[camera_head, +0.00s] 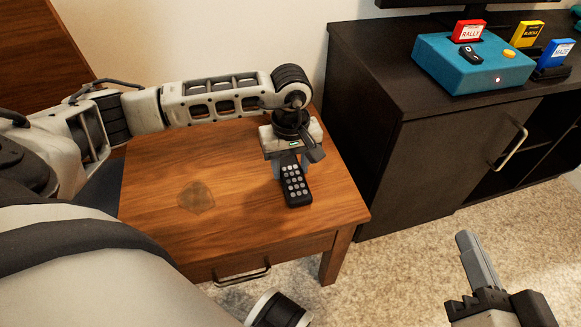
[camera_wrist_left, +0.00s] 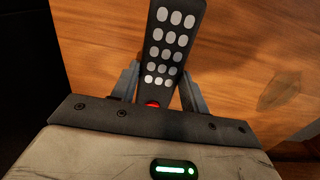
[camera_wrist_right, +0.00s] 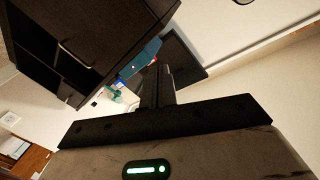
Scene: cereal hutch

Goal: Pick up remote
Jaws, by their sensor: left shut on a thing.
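The black remote (camera_head: 296,187) with rows of light grey buttons is at the right part of the wooden table. My left gripper (camera_head: 289,168) points down over it and is shut on it. In the left wrist view the remote (camera_wrist_left: 170,45) lies between the two fingers (camera_wrist_left: 160,78), with a red button near the gripper body. I cannot tell whether the remote touches the tabletop or is just above it. My right gripper (camera_head: 470,245) is away to the right, over the carpet; its fingers (camera_wrist_right: 157,85) look closed together with nothing between them.
The wooden table (camera_head: 240,230) has a drawer handle at its front and a darker patch on top. A dark cabinet (camera_head: 385,140) stands right of it, bearing a blue console (camera_head: 470,72) with a red cartridge and other cartridges beside it. Carpet is open in front.

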